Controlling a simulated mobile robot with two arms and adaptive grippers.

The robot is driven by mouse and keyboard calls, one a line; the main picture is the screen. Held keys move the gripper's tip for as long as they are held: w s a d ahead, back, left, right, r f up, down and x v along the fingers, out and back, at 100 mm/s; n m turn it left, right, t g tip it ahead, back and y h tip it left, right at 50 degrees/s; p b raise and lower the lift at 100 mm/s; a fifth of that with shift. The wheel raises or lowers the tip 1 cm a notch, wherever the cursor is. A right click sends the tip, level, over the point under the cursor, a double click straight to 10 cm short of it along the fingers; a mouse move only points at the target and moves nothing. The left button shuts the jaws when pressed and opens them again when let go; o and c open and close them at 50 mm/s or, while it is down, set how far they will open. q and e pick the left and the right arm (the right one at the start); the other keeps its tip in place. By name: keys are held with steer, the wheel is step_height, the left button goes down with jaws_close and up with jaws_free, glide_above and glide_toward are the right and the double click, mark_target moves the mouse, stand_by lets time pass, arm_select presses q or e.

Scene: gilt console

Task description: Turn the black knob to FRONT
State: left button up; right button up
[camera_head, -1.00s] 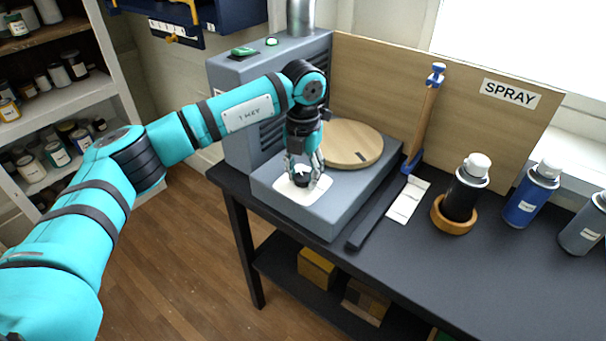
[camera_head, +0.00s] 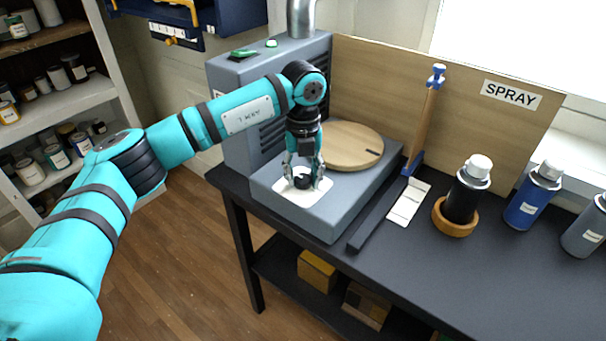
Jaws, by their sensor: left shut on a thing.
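The black knob (camera_head: 302,181) sits on a white plate (camera_head: 316,198) on top of the grey machine's low front block (camera_head: 330,215). My left gripper (camera_head: 303,178) points down over it, its fingers on either side and shut on the knob. The fingers hide part of the knob, and I cannot read any lettering or pointer on the plate. A round wooden disc (camera_head: 350,146) lies on the block behind the gripper, with a short dark mark near its right edge. My right gripper is not in view.
A dark bar (camera_head: 375,215) and a white card (camera_head: 408,203) lie right of the block. A black spray can (camera_head: 463,197) stands in a wooden ring (camera_head: 455,228); blue (camera_head: 530,200) and grey (camera_head: 582,232) cans stand further right. A wooden panel (camera_head: 390,85) stands behind.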

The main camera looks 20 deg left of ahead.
mark_target(303, 178)
arm_select(q)
steer(key=shift+w+r, duration=0.1)
steer(key=shift+r, duration=0.05)
steer(key=o, duration=1.1)
steer(key=shift+o, duration=0.2)
step_height(303, 178, up, 12)
